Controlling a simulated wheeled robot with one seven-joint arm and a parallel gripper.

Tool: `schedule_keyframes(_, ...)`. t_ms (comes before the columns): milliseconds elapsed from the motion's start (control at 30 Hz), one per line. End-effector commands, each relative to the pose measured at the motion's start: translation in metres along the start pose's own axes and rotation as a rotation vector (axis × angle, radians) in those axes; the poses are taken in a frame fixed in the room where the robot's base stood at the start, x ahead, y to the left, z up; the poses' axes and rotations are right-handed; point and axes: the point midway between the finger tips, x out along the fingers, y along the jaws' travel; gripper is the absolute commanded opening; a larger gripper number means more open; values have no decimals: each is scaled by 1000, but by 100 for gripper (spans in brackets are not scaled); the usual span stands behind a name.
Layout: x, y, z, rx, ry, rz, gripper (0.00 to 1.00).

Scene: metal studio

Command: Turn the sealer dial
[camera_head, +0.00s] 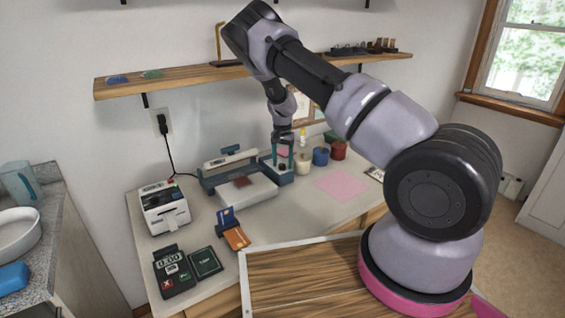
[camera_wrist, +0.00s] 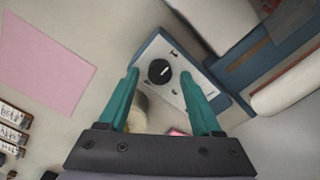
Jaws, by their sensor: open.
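The sealer (camera_head: 236,186) stands on the desk against the wall, a blue-grey body with a pale bar and white front plate. Its dial (camera_wrist: 160,71) is a round black knob with a white pointer line, on a white panel at the sealer's end in the wrist view. My gripper (camera_head: 283,157) points down over that end of the sealer. In the wrist view its two teal fingers (camera_wrist: 161,82) are spread, one on each side of the dial, with a gap to it. Whether the fingertips are level with the dial is hard to tell.
Yellow, blue and red jars (camera_head: 320,156) stand close to the right of my gripper. A pink sheet (camera_head: 341,184) lies on clear desk. A label printer (camera_head: 164,207), card terminal (camera_head: 173,272) and card holder (camera_head: 236,238) are at left and front. A wooden shelf (camera_head: 180,77) runs above.

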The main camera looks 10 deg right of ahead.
Motion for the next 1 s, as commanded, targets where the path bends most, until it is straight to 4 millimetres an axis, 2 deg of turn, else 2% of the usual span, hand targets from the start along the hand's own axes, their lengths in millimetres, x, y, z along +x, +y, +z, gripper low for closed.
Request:
schedule_keyframes(233, 2, 0, 0, 1, 0, -1, 66)
schedule_keyframes(267, 2, 0, 0, 1, 0, 0, 62)
schedule_keyframes(400, 2, 0, 0, 1, 0, 0, 8)
schedule_keyframes(433, 2, 0, 0, 1, 0, 0, 0)
schedule_keyframes(767, 1, 0, 0, 30, -1, -1, 0)
schedule_keyframes(1000, 1, 0, 0, 155, -2, -2, 0)
